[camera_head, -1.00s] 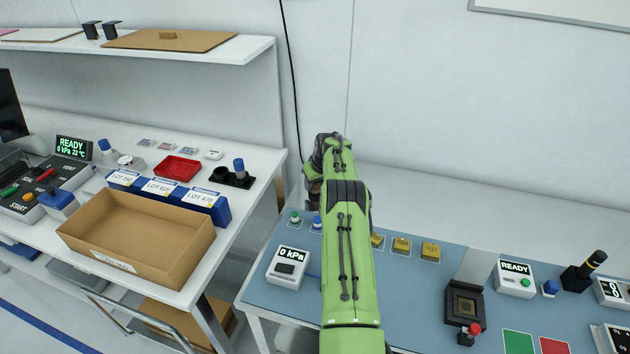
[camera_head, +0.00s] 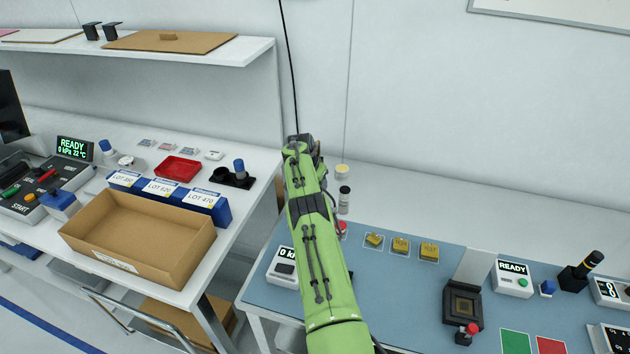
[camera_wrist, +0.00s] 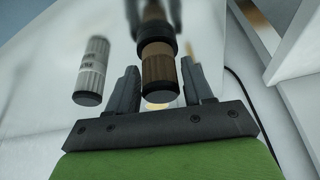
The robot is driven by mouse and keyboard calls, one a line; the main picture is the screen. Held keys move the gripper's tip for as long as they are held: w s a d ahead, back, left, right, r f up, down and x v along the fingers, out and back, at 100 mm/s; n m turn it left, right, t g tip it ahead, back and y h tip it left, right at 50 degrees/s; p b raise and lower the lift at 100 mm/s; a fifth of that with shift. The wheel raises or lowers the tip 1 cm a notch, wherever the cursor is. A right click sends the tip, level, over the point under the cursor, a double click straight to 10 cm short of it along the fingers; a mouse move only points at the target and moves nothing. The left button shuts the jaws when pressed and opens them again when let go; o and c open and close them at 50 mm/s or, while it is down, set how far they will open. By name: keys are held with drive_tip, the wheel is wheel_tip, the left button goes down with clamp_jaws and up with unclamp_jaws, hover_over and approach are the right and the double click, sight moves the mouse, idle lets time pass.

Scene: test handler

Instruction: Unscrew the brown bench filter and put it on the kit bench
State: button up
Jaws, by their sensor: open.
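The brown filter (camera_wrist: 157,68) is a ribbed cylinder with dark bands in the wrist view. Its upper end in the picture meets a dark, blurred fitting (camera_wrist: 153,14). My gripper (camera_wrist: 160,64) is open, with one finger on each side of the filter in the picture; I cannot tell whether either touches it. A pale grey ribbed filter (camera_wrist: 91,68) with a printed label stands left of the fingers. In the head view my green arm hides the gripper and brown filter. Two benches show, a white one (camera_head: 262,165) and a blue-topped one (camera_head: 400,290); I cannot tell which is the kit bench.
An open cardboard box (camera_head: 195,250), blue lot bins (camera_head: 205,203) and a red tray (camera_head: 176,168) stand on the left bench. A grey cylinder (camera_head: 344,198), yellow blocks (camera_head: 400,245) and a black socket (camera_head: 463,305) stand on the right.

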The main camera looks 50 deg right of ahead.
drive_tip(key=shift+c, duration=0.3)
drive_tip(key=c, duration=0.7)
drive_tip(key=n+b, duration=0.1)
drive_tip(key=n+t+b, duration=0.1)
drive_tip(key=b, duration=0.1)
drive_tip(key=shift+f+n, duration=0.3)
drive_tip(key=shift+s+d+n+t+y+b, duration=0.15)
drive_tip(key=shift+n+t+y+b, duration=0.3)
drive_tip(key=shift+n+b, duration=0.55)
drive_tip(key=n, duration=0.1)
drive_tip(key=n+p, duration=0.1)
drive_tip(key=n, duration=0.1)
drive_tip(key=shift+r+t+y, duration=0.35)
drive_tip(key=shift+a+r+n+y+p, duration=0.1)
drive_tip(key=shift+a+n+y+p, duration=0.15)
drive_tip(key=shift+n+p, duration=0.6)
drive_tip(key=shift+w+d+f, duration=0.1)
drive_tip(key=shift+w+f, duration=0.1)
drive_tip(key=shift+r, duration=0.35)
